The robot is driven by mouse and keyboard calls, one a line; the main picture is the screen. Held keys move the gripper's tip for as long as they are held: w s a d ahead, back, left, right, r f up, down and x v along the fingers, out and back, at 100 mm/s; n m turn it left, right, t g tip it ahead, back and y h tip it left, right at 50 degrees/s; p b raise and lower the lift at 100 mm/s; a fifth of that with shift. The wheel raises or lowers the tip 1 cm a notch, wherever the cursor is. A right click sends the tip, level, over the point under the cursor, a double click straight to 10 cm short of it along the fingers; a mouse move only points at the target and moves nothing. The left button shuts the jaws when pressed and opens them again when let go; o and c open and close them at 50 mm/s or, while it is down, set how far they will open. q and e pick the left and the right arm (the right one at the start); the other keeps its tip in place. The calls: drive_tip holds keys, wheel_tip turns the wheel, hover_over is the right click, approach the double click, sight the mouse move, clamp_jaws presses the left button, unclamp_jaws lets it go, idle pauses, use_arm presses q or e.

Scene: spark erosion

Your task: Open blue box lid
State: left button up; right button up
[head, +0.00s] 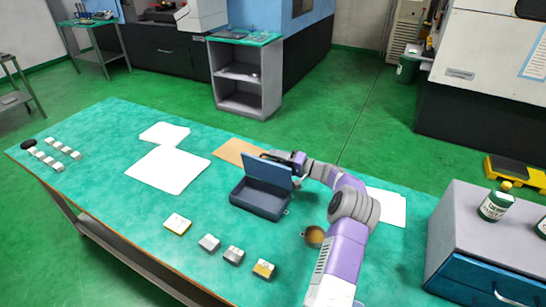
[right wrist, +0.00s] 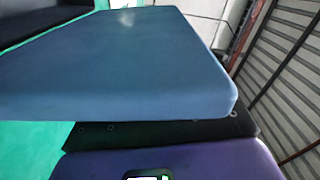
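The blue box (head: 260,200) stands on the green table. Its lid (head: 268,171) is raised and stands steeply up at the back of the box, so the box is open. My right gripper (head: 297,160) is at the lid's upper right edge, with the arm reaching in from the lower right. In the right wrist view the blue lid (right wrist: 120,65) fills much of the picture, close in front of the gripper. The fingertips are hidden there, so I cannot tell whether they grip the lid or only touch it. My left gripper is not in view.
White sheets (head: 168,170) and a brown sheet (head: 236,152) lie left of and behind the box. Several small blocks (head: 209,243) stand in front. A round brass-coloured piece (head: 314,235) is beside my right arm. A grey cabinet (head: 480,232) stands at the right.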

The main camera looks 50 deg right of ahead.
sight(273, 166)
drive_tip(key=s, duration=0.5)
drive_tip(key=shift+s+d+p, duration=0.35)
drive_tip(key=shift+d, duration=0.05)
drive_tip(key=w+a+n+g+y+p, duration=0.1)
drive_tip(key=a, duration=0.1)
drive_tip(key=w+a+n+g+y+p, duration=0.1)
drive_tip(key=a+n, duration=0.1)
drive_tip(key=w+a+n+g+y+p, duration=0.1)
drive_tip(key=w+a+g+p, duration=0.1)
drive_tip(key=shift+w+a+r+y, duration=0.1)
drive_tip(key=shift+a+r+y, duration=0.15)
drive_tip(key=shift+r+y, duration=0.1)
drive_tip(key=w+a+r+n+g+h+p, duration=0.1)
drive_tip(key=a+r+n+g+h+p, duration=0.4)
drive_tip(key=n+g+p, duration=0.75)
wheel_tip(273, 166, down, 8)
drive_tip(key=a+m+g+b, duration=0.1)
drive_tip(key=a+m+b, duration=0.1)
drive_tip(key=b, duration=0.1)
drive_tip(key=shift+a+f+g+y, duration=0.15)
drive_tip(key=shift+g+y, duration=0.2)
